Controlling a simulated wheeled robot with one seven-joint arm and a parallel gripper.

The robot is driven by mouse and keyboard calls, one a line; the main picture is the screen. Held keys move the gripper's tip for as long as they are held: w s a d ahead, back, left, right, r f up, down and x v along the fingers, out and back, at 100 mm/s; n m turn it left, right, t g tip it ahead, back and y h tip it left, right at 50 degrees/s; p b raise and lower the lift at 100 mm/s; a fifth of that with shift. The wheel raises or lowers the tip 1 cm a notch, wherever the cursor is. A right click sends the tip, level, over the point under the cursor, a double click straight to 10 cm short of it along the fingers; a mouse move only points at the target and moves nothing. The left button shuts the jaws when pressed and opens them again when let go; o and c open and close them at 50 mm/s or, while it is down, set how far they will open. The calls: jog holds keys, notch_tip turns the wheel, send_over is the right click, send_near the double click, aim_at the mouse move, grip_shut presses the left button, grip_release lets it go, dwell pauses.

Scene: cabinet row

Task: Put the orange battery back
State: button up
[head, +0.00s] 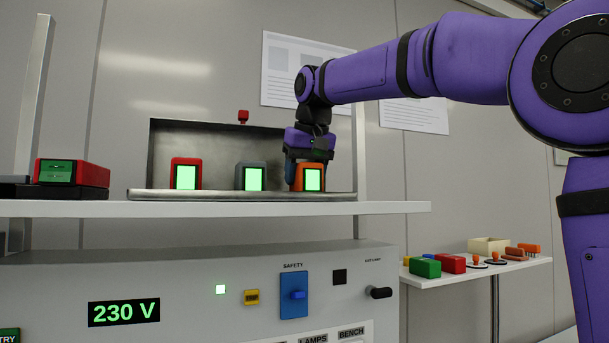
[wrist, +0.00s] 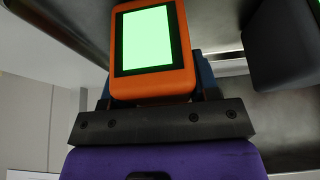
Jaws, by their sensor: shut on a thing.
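The orange battery (head: 311,178) has a lit green screen and stands at the right end of the metal bay on the shelf. In the wrist view the orange battery (wrist: 152,86) fills the upper middle, its screen facing the camera. My gripper (head: 308,172) reaches down from above and is shut on the orange battery, with dark blue fingers at its sides. My gripper also shows in the wrist view (wrist: 155,88). Whether the battery's underside touches the bay floor is hidden.
A grey battery (head: 252,177) stands close to the left of the orange one, and a red battery (head: 186,174) farther left, both lit green. The metal bay (head: 240,196) has a raised back wall. A red device (head: 72,172) lies at the shelf's left. A side table (head: 480,270) holds several coloured blocks.

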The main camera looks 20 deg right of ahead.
jog(key=shift+f, duration=0.1)
jog(key=o, duration=1.2)
jog(key=shift+o, duration=0.2)
jog(key=v, duration=1.2)
jog(key=s+d+f, duration=0.2)
jog(key=s+f, duration=0.6)
jog(key=f, duration=0.4)
jog(key=s+d+f, duration=0.2)
jog(key=s+f, duration=0.6)
jog(key=f, duration=0.5)
jog(key=s+d+f, duration=0.2)
jog(key=s+f, duration=0.6)
jog(key=f, duration=0.5)
jog(key=shift+s+d, duration=0.3)
jog(key=shift+s, duration=0.05)
